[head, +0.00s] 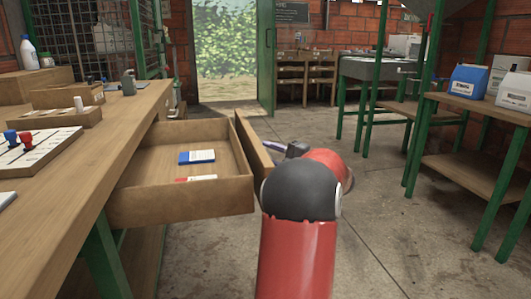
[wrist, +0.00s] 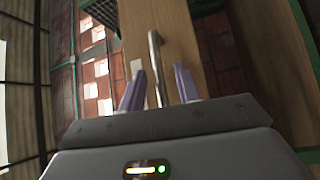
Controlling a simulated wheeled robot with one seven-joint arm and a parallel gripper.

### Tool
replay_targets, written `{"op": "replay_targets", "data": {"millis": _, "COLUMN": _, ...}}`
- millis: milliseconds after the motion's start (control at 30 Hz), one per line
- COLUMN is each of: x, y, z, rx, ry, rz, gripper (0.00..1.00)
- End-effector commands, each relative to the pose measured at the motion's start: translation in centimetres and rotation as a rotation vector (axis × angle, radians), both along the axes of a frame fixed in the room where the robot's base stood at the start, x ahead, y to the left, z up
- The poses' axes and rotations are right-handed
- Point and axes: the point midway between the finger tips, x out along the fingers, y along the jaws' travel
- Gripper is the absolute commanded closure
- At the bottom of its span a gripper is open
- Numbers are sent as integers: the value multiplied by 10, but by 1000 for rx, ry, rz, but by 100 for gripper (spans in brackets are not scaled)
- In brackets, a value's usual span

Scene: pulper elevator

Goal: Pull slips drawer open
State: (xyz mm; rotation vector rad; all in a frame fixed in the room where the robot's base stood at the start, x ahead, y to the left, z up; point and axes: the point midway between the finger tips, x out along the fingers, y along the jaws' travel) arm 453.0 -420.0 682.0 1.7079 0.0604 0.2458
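The wooden slips drawer (head: 180,208) stands pulled out from under the left workbench in the head view. A blue-and-white pad (head: 197,157) and a partly hidden red-and-white one (head: 196,179) lie inside. The drawer's front panel (head: 252,142) faces right, and it also shows in the wrist view (wrist: 183,42). My gripper (head: 277,147) is just right of this panel, partly hidden by my arm. In the wrist view the purple fingers of my gripper (wrist: 159,72) are apart. The metal bar handle (wrist: 154,50) runs between them, with gaps visible on both sides.
The left workbench (head: 75,185) carries a board with red and blue pieces (head: 30,148), wooden trays and a bottle (head: 29,52). A green-legged table (head: 470,105) with boxes stands at the right. The concrete floor between is clear, leading to an open doorway (head: 227,55).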

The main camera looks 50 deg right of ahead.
Motion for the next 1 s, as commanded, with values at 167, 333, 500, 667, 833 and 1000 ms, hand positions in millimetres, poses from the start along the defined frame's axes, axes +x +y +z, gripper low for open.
{"op": "replay_targets", "data": {"millis": 167, "x": -32, "y": -6, "z": -4, "rx": 1, "ry": 1, "rz": -4, "gripper": 68}}
{"op": "replay_targets", "data": {"millis": 333, "x": -53, "y": -10, "z": -7, "rx": 1, "ry": 1, "rz": -3, "gripper": 68}}
{"op": "replay_targets", "data": {"millis": 500, "x": -60, "y": -11, "z": -8, "rx": 1, "ry": 1, "rz": 0, "gripper": 68}}
{"op": "replay_targets", "data": {"millis": 667, "x": -60, "y": -11, "z": -8, "rx": 1, "ry": 1, "rz": 0, "gripper": 68}}
{"op": "replay_targets", "data": {"millis": 833, "x": -59, "y": -11, "z": -8, "rx": 1, "ry": 0, "rz": 0, "gripper": 68}}
{"op": "replay_targets", "data": {"millis": 1000, "x": -59, "y": -11, "z": -8, "rx": 1, "ry": 0, "rz": 0, "gripper": 68}}
